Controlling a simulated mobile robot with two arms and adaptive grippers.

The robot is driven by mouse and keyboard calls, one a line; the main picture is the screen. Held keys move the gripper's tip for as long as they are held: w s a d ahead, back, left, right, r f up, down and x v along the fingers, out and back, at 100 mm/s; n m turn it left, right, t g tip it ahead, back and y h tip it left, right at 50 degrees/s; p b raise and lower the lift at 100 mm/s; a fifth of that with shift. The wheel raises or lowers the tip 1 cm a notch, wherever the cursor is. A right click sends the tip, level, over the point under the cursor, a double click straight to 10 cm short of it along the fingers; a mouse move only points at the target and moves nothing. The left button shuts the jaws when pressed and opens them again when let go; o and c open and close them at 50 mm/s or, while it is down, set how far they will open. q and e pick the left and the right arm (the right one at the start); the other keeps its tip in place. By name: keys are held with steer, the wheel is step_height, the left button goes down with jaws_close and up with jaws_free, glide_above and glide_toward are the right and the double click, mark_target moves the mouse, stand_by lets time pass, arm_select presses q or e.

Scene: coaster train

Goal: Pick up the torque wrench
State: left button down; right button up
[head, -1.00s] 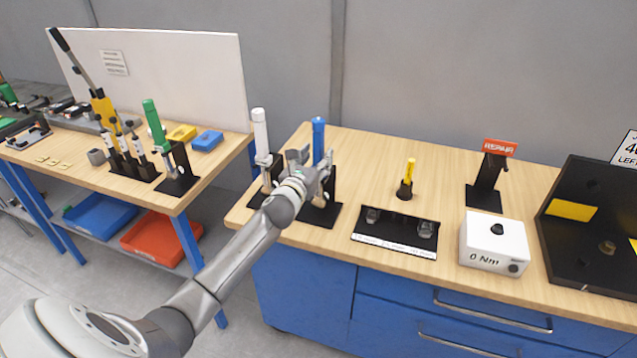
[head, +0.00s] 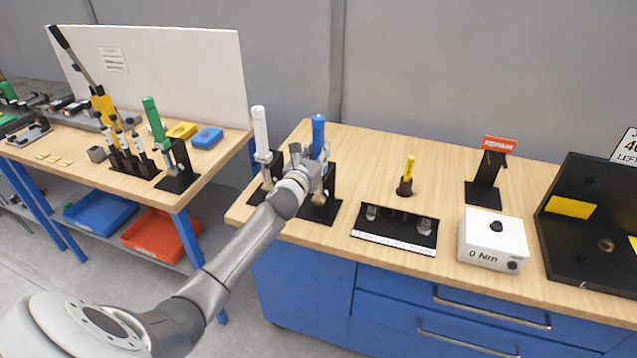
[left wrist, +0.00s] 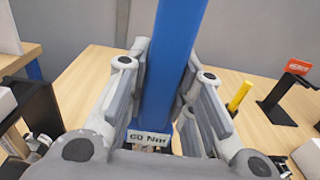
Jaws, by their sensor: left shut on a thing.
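A torque wrench with a blue handle (head: 318,132) stands upright at its black stand (head: 328,207) on the left part of the near bench. My left gripper (head: 311,165) is around the blue handle, shut on it. In the left wrist view the blue handle (left wrist: 172,62) runs upright between the two fingers, with a small label that seems to read 60 Nm below. The wrench's lower part is largely hidden behind my wrist. I cannot tell whether it is clear of the stand. My right gripper is not in view.
A white-handled wrench (head: 260,132) stands close to the left. To the right are a yellow-handled tool (head: 408,172), a black tray (head: 395,240), a white 0 Nm box (head: 490,245) and a red-signed stand (head: 487,182).

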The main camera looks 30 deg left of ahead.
mark_target(316, 142)
arm_select(q)
steer(key=shift+w+r, duration=0.1)
steer(key=shift+r, duration=0.1)
stand_by(0.3)
steer(key=shift+a+r+b, duration=0.1)
steer(key=shift+r+b, duration=0.2)
steer(key=shift+r, duration=1.4)
steer(key=b+v, duration=0.3)
steer(key=v, duration=1.5)
steer(key=shift+b, duration=0.35)
